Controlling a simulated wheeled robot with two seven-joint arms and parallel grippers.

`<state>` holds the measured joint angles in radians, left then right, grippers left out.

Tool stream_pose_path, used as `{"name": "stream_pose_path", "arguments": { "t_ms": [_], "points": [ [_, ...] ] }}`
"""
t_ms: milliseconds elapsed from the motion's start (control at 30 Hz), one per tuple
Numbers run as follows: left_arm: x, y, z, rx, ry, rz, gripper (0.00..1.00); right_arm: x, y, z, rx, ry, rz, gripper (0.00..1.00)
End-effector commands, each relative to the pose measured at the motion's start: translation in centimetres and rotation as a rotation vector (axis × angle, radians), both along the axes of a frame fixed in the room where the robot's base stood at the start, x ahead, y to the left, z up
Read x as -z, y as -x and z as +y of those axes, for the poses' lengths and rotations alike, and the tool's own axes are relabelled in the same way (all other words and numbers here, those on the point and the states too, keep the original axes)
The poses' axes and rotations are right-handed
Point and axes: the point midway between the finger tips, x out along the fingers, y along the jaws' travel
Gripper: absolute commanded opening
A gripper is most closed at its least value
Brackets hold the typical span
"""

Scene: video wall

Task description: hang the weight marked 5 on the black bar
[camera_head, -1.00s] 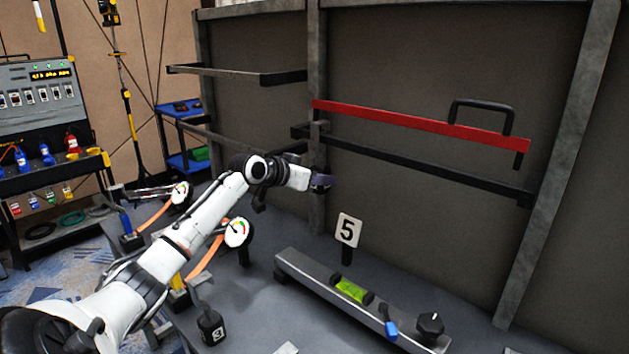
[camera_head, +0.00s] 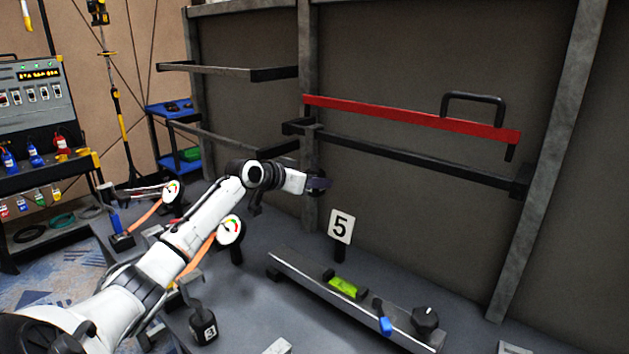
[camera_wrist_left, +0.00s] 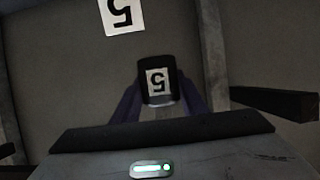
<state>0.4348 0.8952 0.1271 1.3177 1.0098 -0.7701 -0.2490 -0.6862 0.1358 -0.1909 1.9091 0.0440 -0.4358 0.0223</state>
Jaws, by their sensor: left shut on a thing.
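My left gripper (camera_head: 319,184) is shut on a black weight marked 5 (camera_wrist_left: 157,80), which shows between its purple fingers in the left wrist view. In the head view the weight is mostly hidden by the gripper. The gripper is in front of the grey post, below the left end of the black bar (camera_head: 420,161). A dark bar end also shows at the right of the left wrist view (camera_wrist_left: 275,103). The weight is apart from it. My right gripper is not in view.
A white sign marked 5 (camera_head: 341,226) stands behind a grey beam with a green level (camera_head: 345,287). A red bar with a handle (camera_head: 410,117) is above the black bar. A weight marked 3 (camera_head: 203,325) and round gauges (camera_head: 230,230) stand near my arm.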

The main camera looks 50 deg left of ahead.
Motion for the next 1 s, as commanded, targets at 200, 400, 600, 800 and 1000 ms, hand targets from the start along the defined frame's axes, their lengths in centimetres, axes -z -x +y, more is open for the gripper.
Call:
{"name": "stream_pose_path", "arguments": {
  "t_ms": [200,400,600,800,1000],
  "points": [
    [-0.4,0.0,0.1,-0.001,-0.001,-0.008,0.61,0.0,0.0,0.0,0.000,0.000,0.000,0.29],
    [0.5,0.1,-0.1,0.001,0.002,0.009,0.61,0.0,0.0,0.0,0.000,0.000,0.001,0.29],
    [-0.1,1.2,0.0,0.000,-0.002,0.005,0.61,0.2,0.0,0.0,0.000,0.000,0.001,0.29],
    [-1.4,4.1,-0.4,0.000,-0.003,0.003,0.61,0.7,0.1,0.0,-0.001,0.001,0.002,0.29],
    [-2.8,7.0,-0.8,0.000,-0.003,-0.001,0.61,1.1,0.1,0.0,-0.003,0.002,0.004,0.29]
  ]
}}
